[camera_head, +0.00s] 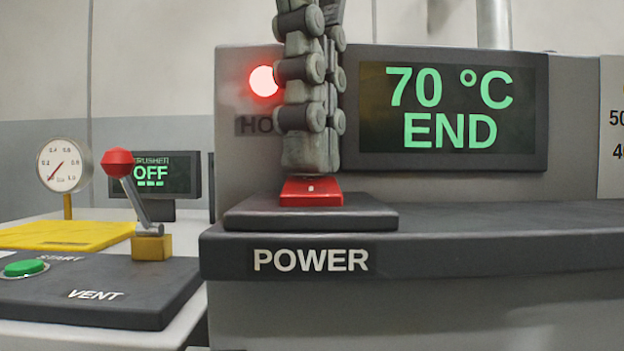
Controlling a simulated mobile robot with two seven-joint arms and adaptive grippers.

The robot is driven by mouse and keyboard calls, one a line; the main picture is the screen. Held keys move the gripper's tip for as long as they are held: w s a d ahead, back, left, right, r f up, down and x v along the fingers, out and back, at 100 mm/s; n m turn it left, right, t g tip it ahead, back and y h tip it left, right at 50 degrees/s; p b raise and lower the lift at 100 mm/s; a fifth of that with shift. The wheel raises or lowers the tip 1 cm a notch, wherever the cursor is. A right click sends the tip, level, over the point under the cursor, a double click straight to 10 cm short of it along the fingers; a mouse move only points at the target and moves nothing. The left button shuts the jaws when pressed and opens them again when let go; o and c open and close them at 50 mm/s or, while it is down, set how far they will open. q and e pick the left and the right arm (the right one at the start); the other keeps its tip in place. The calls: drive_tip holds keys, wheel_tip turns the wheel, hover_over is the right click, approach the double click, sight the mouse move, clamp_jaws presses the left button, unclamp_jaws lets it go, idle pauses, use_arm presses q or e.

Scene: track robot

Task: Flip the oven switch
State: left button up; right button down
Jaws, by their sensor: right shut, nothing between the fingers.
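The oven switch is a red rocker (312,192) on a dark raised plate (370,213) on top of the oven's dark ledge, above the word POWER. My right gripper (311,168) comes down from above with its fingers closed together and nothing between them. Its tips are right at the back upper edge of the red switch; I cannot tell whether they touch it. The oven display (450,110) reads 70 °C END in green. A red lamp (264,81) glows to the left of the gripper, above a label partly hidden by the fingers. My left gripper is not in view.
To the left, a lower dark panel (130,310) carries a lever with a red knob (118,162), a green START button (26,268) and the word VENT. Behind it stand a round gauge (64,165) and a small display (152,176) reading OFF. The ledge right of the switch is clear.

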sight(311, 179)
drive_tip(key=shift+f, duration=0.3)
wheel_tip(311, 179, up, 3)
drive_tip(key=shift+f+p, duration=0.15)
drive_tip(key=shift+p, duration=1.05)
drive_tip(key=shift+r+p, duration=0.3)
drive_tip(key=shift+r, duration=1.9)
